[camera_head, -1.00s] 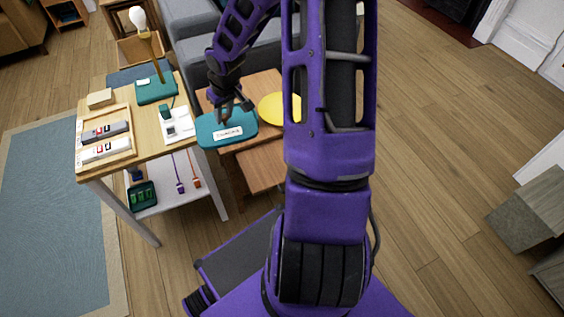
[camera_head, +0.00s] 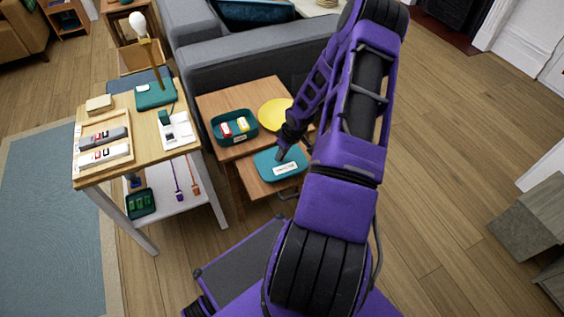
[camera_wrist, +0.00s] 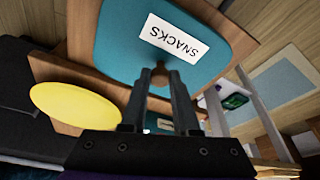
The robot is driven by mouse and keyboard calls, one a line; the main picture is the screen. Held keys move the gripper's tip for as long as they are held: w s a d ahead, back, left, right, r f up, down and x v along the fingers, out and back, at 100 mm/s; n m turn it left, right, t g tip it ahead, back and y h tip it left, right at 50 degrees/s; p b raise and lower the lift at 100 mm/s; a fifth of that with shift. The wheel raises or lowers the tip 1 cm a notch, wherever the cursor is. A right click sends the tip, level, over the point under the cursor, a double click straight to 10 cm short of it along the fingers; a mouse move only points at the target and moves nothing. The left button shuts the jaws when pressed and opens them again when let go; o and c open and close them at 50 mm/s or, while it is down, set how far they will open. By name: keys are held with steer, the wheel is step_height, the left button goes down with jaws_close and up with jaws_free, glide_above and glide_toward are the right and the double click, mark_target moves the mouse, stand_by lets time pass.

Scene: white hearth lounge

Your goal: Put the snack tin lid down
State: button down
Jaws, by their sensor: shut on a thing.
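The snack tin lid (camera_head: 268,166) is teal with a white label. The label reads SNACKS in the wrist view, where the lid (camera_wrist: 125,30) fills the upper middle. My gripper (camera_head: 281,157) is shut on the lid by its middle, and its fingers (camera_wrist: 160,78) reach it in the wrist view. The lid is over the lower wooden step (camera_head: 255,188) of the side table; I cannot tell whether it touches the wood. The open teal snack tin (camera_head: 235,137) stands on the table top, with red, yellow and white packets inside.
A yellow round plate (camera_head: 275,113) lies on the side table (camera_head: 252,92) beside the tin. A desk (camera_head: 150,140) with a lamp (camera_head: 140,25), trays and small gadgets stands left. A grey sofa (camera_head: 250,70) is behind.

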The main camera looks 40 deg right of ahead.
mark_target(282, 160)
steer(key=shift+f+b, duration=0.35)
steer(key=shift+f, duration=1.5)
steer(key=shift+f, duration=0.1)
steer(key=shift+f, duration=0.15)
steer(key=c, duration=0.7)
jaws_free()
steer(key=shift+o, duration=0.2)
steer(key=p+v, duration=0.3)
steer(key=v, duration=0.9)
steer(key=shift+r, duration=0.25)
